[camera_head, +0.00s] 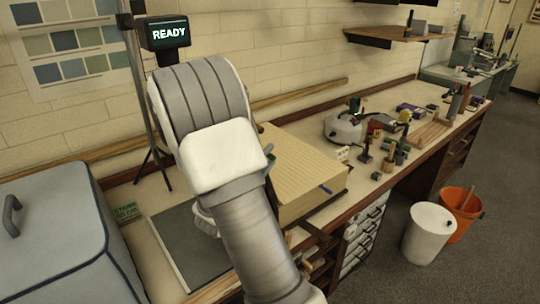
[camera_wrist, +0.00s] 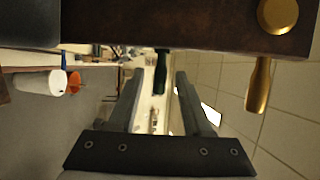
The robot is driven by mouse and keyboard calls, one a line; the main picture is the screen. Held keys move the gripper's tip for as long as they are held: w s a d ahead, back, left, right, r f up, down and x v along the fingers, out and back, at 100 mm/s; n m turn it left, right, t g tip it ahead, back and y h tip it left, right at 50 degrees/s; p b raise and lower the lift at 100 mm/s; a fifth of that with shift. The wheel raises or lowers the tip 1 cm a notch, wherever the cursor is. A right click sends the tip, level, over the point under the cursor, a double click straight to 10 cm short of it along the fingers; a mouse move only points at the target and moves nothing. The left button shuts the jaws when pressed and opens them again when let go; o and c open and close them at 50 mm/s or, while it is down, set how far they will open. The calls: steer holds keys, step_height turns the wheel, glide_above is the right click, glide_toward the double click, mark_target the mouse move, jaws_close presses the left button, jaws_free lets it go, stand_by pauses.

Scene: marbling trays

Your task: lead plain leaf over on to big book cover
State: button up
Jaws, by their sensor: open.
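My gripper (camera_wrist: 158,75) shows in the wrist view with its two dark fingers apart. A dark green handle-like piece (camera_wrist: 161,72) shows between the fingertips; I cannot tell whether it is within reach. A large thick cream block with fine lines on top (camera_head: 305,165) lies on the bench right of my arm. A flat dark grey panel with a pale edge (camera_head: 183,235) lies left of my arm. I cannot tell which of these is the book cover. No plain leaf can be made out for certain.
A grey lidded case (camera_head: 55,235) stands at the left. A "READY" display (camera_head: 168,33) is on a stand behind my arm. Small tools crowd the bench's right half. A white bin (camera_head: 428,233) and orange bucket (camera_head: 460,208) stand on the floor. A brown beam (camera_wrist: 190,25) crosses the wrist view.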

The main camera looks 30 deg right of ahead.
steer(key=shift+w+d, duration=0.3)
steer(key=shift+d, duration=0.3)
jaws_close()
stand_by(1.2)
